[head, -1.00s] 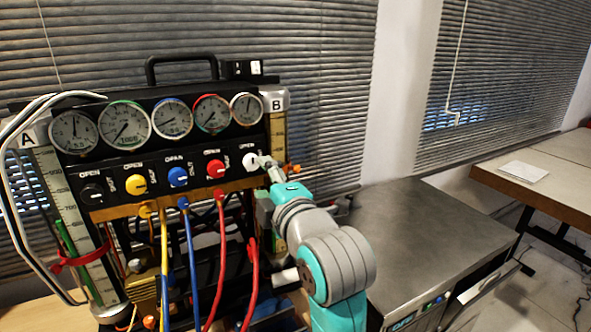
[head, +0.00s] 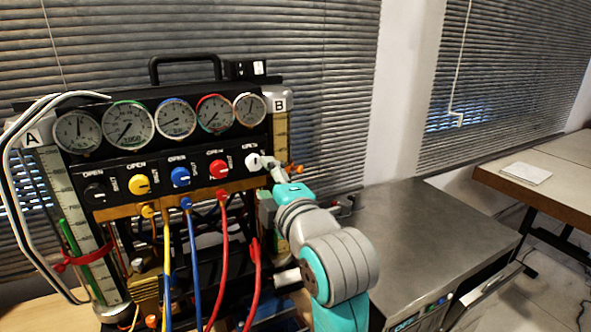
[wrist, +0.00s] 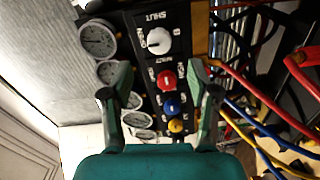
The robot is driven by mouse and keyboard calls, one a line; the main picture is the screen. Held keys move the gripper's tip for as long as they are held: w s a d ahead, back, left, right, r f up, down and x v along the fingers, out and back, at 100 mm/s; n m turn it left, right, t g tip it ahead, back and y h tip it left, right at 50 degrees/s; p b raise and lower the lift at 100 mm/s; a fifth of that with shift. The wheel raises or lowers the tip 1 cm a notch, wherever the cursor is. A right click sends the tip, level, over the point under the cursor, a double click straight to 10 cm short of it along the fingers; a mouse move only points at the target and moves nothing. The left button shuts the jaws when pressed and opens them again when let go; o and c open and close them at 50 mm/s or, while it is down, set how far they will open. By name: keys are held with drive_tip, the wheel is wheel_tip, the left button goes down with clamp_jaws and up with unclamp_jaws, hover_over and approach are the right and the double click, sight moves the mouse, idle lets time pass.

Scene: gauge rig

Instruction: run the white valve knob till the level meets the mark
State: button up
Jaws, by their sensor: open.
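The white valve knob (head: 253,161) is at the right end of the knob row on the black panel. In the wrist view the white knob (wrist: 158,41) lies beyond the fingertips, roughly centred between them, with SHUT and OPEN lettering beside it. Scaled column A (head: 95,272) stands left, with a green strip and a red band. Column B (head: 281,135) stands right, partly hidden by my arm.
Red (head: 218,168), blue (head: 180,176), yellow (head: 139,185) and black knobs sit left of the white one, below several round gauges (head: 176,118). Coloured hoses (head: 222,260) hang beneath the panel. A grey metal cabinet (head: 430,225) stands right, its top clear.

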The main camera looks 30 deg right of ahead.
sight(255, 164)
drive_tip(key=w+m, duration=0.2)
drive_tip(key=m, duration=0.4)
drive_tip(key=w+m, duration=0.3)
drive_tip(key=m, duration=0.3)
drive_tip(key=w+m, duration=0.3)
drive_tip(key=m, duration=0.3)
drive_tip(key=shift+w+d, duration=0.1)
clamp_jaws()
idle(0.4)
